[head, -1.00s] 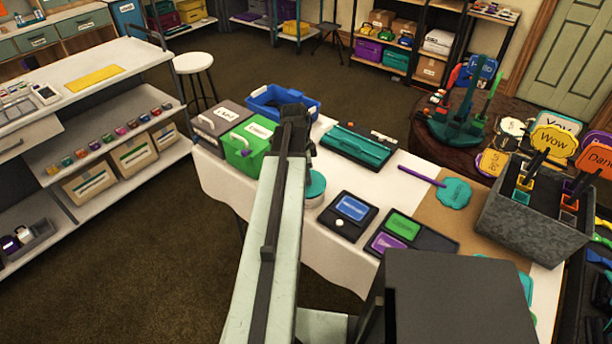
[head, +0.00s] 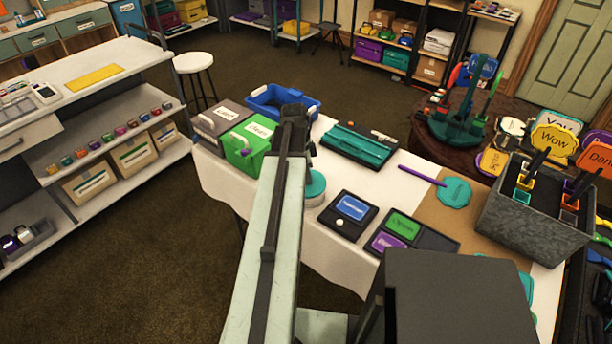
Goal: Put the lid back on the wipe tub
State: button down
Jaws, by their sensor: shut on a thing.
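A round teal lid (head: 316,184) shows just right of my arm, over the white wipe tub (head: 315,200) on the cloth-covered table. My arm hides their left side, and I cannot tell whether the lid is seated on the tub or held just above it. The dark end of my arm with my gripper (head: 308,150) is over this spot. My gripper is shut on the lid, though its fingertips are mostly hidden behind the arm.
A green box (head: 246,146) and a blue bin (head: 283,101) stand left and behind. A teal tray (head: 359,145) lies behind right. A dark box with a blue panel (head: 350,212) is close on the right. A grey planter box (head: 530,215) stands farther right.

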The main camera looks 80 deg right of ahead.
dwell(0.4)
jog(key=c, duration=1.2)
grip_release()
jog(key=shift+o, duration=0.2)
jog(key=o, duration=0.5)
notch_tip(320, 180, up, 7)
jog(key=p, duration=0.7)
jog(key=shift+s+r, duration=0.1)
jog(key=shift+s, duration=0.05)
grip_shut()
jog(key=shift+f, duration=0.2)
